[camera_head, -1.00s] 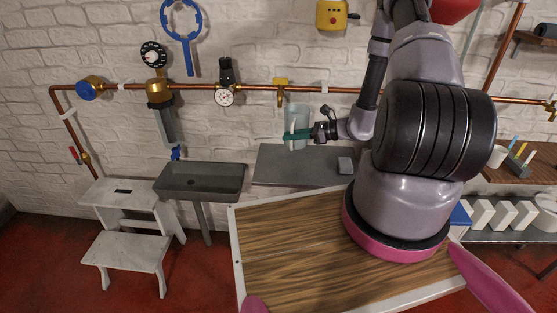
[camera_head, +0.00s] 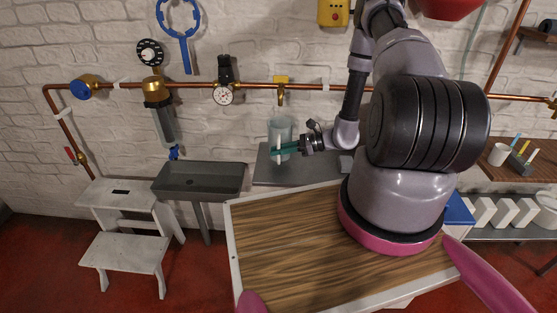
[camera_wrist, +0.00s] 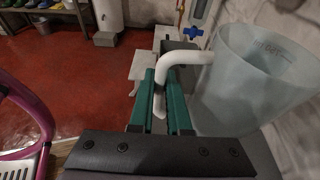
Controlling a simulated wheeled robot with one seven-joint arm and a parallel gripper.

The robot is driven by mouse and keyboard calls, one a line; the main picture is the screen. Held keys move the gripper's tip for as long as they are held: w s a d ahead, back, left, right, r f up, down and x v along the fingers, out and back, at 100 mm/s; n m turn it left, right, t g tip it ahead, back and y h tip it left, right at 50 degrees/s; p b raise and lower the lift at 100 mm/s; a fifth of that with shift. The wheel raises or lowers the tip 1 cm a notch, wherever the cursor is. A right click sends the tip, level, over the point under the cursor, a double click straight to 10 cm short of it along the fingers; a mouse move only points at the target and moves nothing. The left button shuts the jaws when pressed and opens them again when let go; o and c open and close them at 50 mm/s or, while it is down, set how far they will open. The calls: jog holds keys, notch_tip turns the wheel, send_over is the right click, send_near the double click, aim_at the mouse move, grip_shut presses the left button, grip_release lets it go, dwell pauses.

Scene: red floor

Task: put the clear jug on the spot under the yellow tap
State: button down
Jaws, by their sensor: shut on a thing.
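The clear jug (camera_head: 281,131) is upright in my gripper's hold, in front of the wall and over the grey shelf (camera_head: 264,172). My gripper (camera_head: 287,149) reaches it from the right with green fingers. In the wrist view the fingers (camera_wrist: 162,100) are shut on the jug's white handle (camera_wrist: 190,58), and the translucent jug body (camera_wrist: 255,80) stands to the right. The yellow tap (camera_head: 281,88) on the copper pipe is just above the jug in the head view. I cannot tell whether the jug's base touches the shelf. The spot itself is not distinguishable.
A dark sink (camera_head: 200,180) stands left of the shelf, with a white step stool (camera_head: 122,225) beyond it. A pressure gauge (camera_head: 223,95) and a filter (camera_head: 160,110) hang from the pipe. My arm covers the shelf's right side.

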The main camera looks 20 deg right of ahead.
aim_at(279, 161)
jog(key=shift+f, duration=2)
jog(key=c, duration=0.9)
grip_release()
jog(key=shift+f, duration=0.1)
jog(key=v, duration=1.2)
